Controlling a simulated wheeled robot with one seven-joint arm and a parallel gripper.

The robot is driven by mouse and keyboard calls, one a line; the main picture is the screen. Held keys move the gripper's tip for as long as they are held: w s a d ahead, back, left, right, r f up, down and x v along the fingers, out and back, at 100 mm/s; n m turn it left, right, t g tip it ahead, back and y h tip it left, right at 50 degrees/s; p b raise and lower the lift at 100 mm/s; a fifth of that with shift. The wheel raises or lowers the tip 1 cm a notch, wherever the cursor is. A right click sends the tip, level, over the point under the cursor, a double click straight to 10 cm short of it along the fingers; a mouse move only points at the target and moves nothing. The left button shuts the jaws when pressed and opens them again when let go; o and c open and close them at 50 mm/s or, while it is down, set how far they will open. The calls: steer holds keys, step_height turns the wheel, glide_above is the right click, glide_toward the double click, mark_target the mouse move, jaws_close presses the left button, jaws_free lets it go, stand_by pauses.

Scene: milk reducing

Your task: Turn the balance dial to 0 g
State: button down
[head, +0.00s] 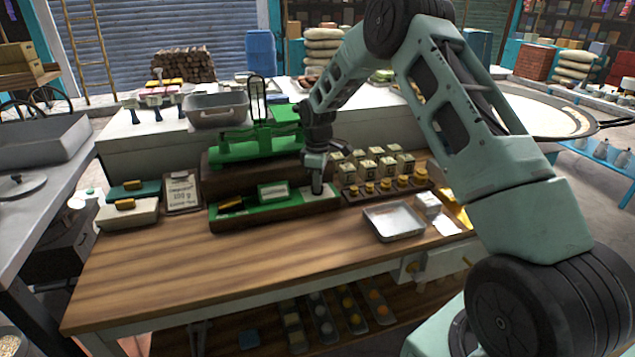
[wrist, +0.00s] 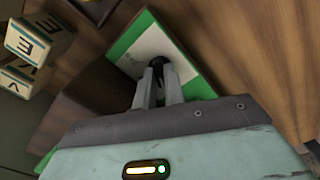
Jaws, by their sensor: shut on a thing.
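A green balance (head: 255,147) stands on a dark wooden base at the back of the wooden table, with a grey metal pan (head: 217,109) at its upper left. A green panel (head: 283,207) runs along the front of the base, with a pale plate at its right end. My gripper (head: 317,190) points down at that pale plate. In the wrist view, my gripper (wrist: 162,82) is shut on a small dark knob (wrist: 184,68), which I take as the balance dial. The knob stands on the white plate (wrist: 148,45) with a green border. The dial's reading cannot be made out.
Several block weights (head: 375,165) and a row of small brass weights (head: 385,186) stand right of the panel. A square metal tray (head: 393,221) lies in front of them. A card (head: 182,192) stands at left. The table's front left is clear.

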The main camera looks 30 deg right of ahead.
steer(key=c, duration=1.5)
jaws_free()
step_height(320, 180, up, 18)
steer(key=b, duration=0.3)
steer(key=shift+f, duration=0.25)
